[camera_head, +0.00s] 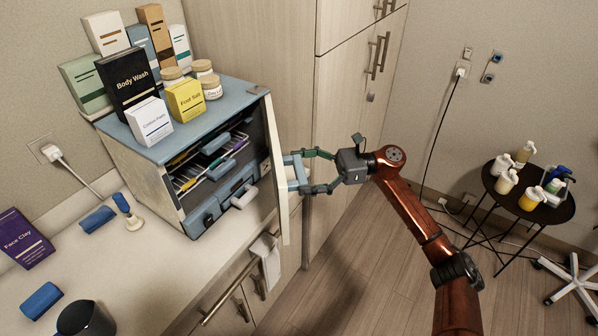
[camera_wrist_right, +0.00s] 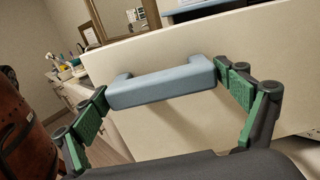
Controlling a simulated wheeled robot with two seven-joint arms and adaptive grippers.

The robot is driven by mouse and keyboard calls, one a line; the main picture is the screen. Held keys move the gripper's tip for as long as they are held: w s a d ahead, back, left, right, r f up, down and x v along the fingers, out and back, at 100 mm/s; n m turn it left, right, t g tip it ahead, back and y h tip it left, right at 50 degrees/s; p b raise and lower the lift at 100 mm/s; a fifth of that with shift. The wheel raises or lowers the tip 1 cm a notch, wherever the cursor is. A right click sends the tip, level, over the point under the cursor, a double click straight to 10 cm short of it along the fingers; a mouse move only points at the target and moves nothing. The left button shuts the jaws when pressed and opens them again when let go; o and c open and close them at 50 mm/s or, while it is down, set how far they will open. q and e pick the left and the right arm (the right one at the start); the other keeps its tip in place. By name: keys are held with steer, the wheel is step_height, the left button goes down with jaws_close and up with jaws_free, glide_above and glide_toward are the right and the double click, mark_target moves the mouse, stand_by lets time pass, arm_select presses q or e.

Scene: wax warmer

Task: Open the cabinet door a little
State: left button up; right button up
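The cabinet (camera_head: 165,165) is a small blue-grey and white case on the counter. Its door (camera_head: 277,170) stands open, seen nearly edge-on in the head view, and its pale outer face (camera_wrist_right: 160,125) fills much of the right wrist view. A blue-grey bar handle (camera_head: 298,171) is on that face; it also shows in the right wrist view (camera_wrist_right: 162,85). My right gripper (camera_head: 297,173) has its green-padded fingers at the two ends of the handle, seemingly touching both; they also show in the right wrist view (camera_wrist_right: 165,90). My left gripper is not in view.
Boxes and jars, including a black Body Wash box (camera_head: 128,85), stand on the cabinet. Inside are shelves and drawers. A towel (camera_head: 267,262) hangs below the counter (camera_head: 130,285). A tall wooden cupboard (camera_head: 340,110) stands behind; a round black table (camera_head: 535,205) holds bottles at right.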

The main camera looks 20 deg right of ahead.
steer(key=shift+o, duration=0.7)
steer(key=shift+d, duration=0.1)
steer(key=v, duration=1.2)
steer(key=shift+f, duration=0.1)
